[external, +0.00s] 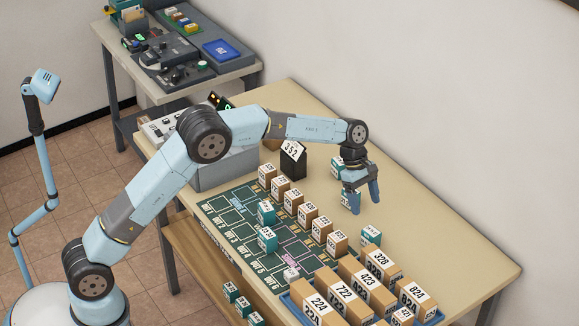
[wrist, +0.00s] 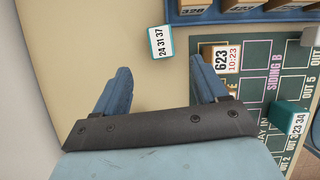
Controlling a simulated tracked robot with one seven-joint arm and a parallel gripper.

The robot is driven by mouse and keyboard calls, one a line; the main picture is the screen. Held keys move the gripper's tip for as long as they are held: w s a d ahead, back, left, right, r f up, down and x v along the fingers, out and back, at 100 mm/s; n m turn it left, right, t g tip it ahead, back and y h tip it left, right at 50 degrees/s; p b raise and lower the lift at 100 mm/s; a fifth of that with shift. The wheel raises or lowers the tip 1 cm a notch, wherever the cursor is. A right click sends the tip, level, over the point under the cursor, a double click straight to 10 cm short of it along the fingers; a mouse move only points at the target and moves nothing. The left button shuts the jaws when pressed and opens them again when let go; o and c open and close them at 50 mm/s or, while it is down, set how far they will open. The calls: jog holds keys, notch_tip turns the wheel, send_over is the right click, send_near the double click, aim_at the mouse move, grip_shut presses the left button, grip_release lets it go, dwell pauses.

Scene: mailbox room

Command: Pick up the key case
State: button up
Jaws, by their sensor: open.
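My gripper (external: 362,197) is open above the bare right part of the table, fingers pointing down. In the wrist view its two blue fingers (wrist: 160,64) stand wide apart with only tabletop between them. No object is plainly marked as the key case, so I cannot tell which one it is. A teal block with a white face reading "24 31 37" (wrist: 161,42) lies just beyond the fingertips, apart from them. A teal block beside the brown row in the external view (external: 371,237) seems to be the same one. Another teal block (external: 338,166) stands behind my wrist.
A row of brown numbered blocks (external: 306,214) runs beside the green track board (external: 222,234). Two teal blocks (external: 267,239) stand on the board. A blue tray (external: 292,308) with large numbered boxes fills the near end. A dark "353" stand (external: 293,160) is behind.

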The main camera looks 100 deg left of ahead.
aim_at(371, 230)
jog(key=x, duration=1.1)
jog(key=shift+d+r, duration=0.1)
jog(key=shift+d, duration=0.05)
jog(key=shift+c, duration=0.3)
jog(key=c, duration=1)
jog(key=shift+r, duration=0.1)
jog(key=shift+c, duration=0.2)
